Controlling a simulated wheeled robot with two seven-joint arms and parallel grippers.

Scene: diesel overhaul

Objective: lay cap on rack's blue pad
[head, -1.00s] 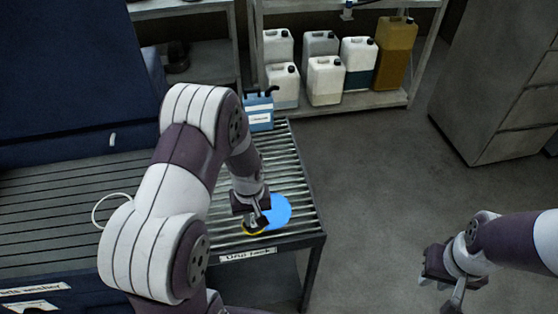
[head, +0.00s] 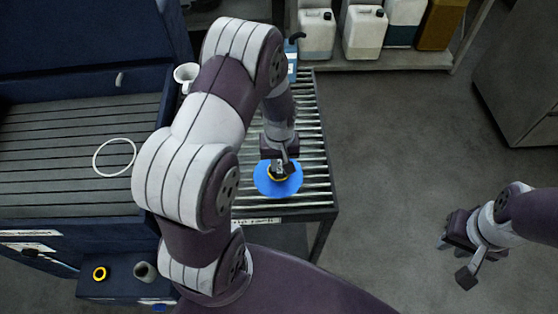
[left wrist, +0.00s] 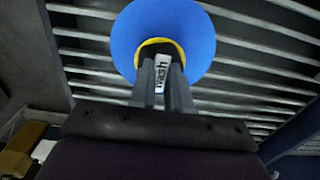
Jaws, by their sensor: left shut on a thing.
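The dark cap with a yellow rim (head: 278,177) is over the middle of the round blue pad (head: 263,187) on the roller drip rack (head: 313,155). My left gripper (head: 281,168) points down and is shut on the cap. In the left wrist view, the gripper's fingers (left wrist: 163,85) hold a part with a white "wash" label (left wrist: 161,73), and the cap's yellow rim (left wrist: 160,43) shows against the blue pad (left wrist: 195,30). I cannot tell whether the cap touches the pad. My right gripper (head: 455,258) is open and empty above the floor at right.
A parts washer with a slatted top (head: 60,150) and a white ring (head: 114,158) is at left. A second yellow-rimmed piece (head: 99,273) and a grey cup (head: 145,271) sit on a ledge in front. Jugs (head: 365,30) stand on a shelf behind.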

